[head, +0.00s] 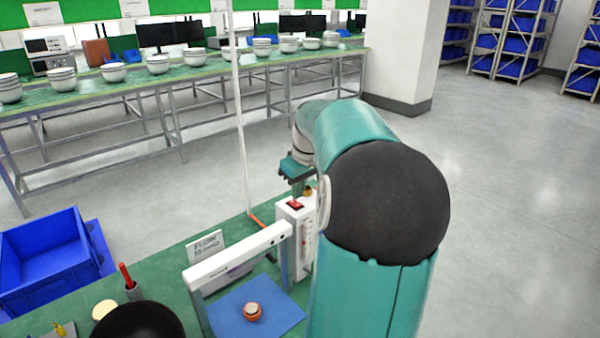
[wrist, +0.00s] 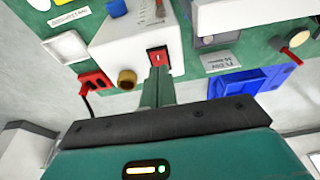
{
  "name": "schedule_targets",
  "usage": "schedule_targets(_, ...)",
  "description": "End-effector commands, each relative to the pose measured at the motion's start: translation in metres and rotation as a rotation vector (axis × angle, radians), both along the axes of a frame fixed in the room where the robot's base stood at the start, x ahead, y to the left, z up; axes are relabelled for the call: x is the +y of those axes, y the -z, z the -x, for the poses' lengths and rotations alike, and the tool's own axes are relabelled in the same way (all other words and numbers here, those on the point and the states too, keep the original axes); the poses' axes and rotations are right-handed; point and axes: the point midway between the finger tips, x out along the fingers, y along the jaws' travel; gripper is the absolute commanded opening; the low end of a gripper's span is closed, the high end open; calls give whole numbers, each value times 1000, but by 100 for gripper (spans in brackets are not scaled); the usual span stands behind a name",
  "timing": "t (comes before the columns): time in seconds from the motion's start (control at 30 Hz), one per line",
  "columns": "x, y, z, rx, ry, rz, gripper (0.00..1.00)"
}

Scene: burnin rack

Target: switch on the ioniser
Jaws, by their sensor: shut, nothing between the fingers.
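The white box (head: 297,238) with a red rocker switch (head: 296,205) stands on the green bench, beside the white bar frame (head: 238,256). In the wrist view the box (wrist: 120,45) has the red switch (wrist: 157,55) on its face and a brass knob (wrist: 127,78) beside it. My gripper (wrist: 158,72) is shut and empty, its fingertips at the switch's lower edge; whether they touch it I cannot tell. The switch carries a white mark; its on or off position is unclear. In the head view my gripper (head: 298,178) is just behind the box, its tips partly hidden.
A blue mat (head: 262,305) with a small round orange-and-white part (head: 252,312) lies under the bar. A label card (head: 207,248) stands behind it. A red socket (wrist: 95,82) with a black cord sits near the box. A blue crate (head: 45,265) is at left.

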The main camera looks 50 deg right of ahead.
Motion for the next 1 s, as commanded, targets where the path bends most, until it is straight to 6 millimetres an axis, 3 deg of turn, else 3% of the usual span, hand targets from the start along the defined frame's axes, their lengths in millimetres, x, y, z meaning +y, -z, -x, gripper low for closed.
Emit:
schedule_targets(0.2,0,18,3,0,0,1,0)
schedule_targets(1.0,1,24,4,-1,-1,1,0)
